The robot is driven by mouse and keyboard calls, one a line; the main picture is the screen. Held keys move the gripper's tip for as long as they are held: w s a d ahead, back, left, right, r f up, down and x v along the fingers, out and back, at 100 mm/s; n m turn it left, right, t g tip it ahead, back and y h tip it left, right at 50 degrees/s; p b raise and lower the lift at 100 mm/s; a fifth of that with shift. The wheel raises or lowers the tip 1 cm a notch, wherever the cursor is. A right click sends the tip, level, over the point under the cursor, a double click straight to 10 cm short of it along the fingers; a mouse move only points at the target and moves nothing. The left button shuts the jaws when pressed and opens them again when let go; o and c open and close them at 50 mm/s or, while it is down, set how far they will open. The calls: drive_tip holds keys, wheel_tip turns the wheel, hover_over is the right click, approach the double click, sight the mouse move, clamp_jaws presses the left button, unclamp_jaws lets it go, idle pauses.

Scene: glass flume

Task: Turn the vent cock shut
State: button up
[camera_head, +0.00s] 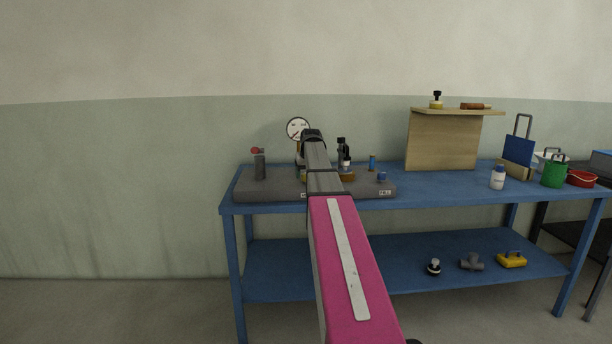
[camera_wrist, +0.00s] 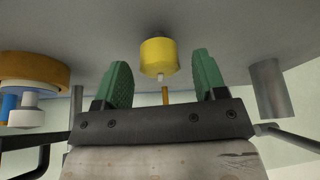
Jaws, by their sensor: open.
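My gripper (camera_wrist: 162,82) shows two green fingers, spread open and empty, in the wrist view. A yellow round part (camera_wrist: 158,56) with a small pale tip is beyond and between the fingers, apart from both. A brass-coloured stem (camera_wrist: 166,97) shows just below it. I cannot tell for sure which part is the vent cock. In the head view, my arm hides the middle of the grey block (camera_head: 275,194) and my fingers. A grey post with a red top (camera_head: 258,152) stands on the block's left end, and a round dial gauge (camera_head: 298,128) stands behind my arm.
A brown round base (camera_wrist: 36,68) is left of my fingers, and a grey cylinder (camera_wrist: 268,86) is to their right. The blue bench (camera_head: 440,187) also holds a wooden stand (camera_head: 442,140), a white bottle (camera_head: 497,178) and a green bucket (camera_head: 553,174).

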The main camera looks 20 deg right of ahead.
drive_tip(key=shift+w+f, duration=0.1)
drive_tip(key=shift+f, duration=0.2)
drive_tip(key=c, duration=0.9)
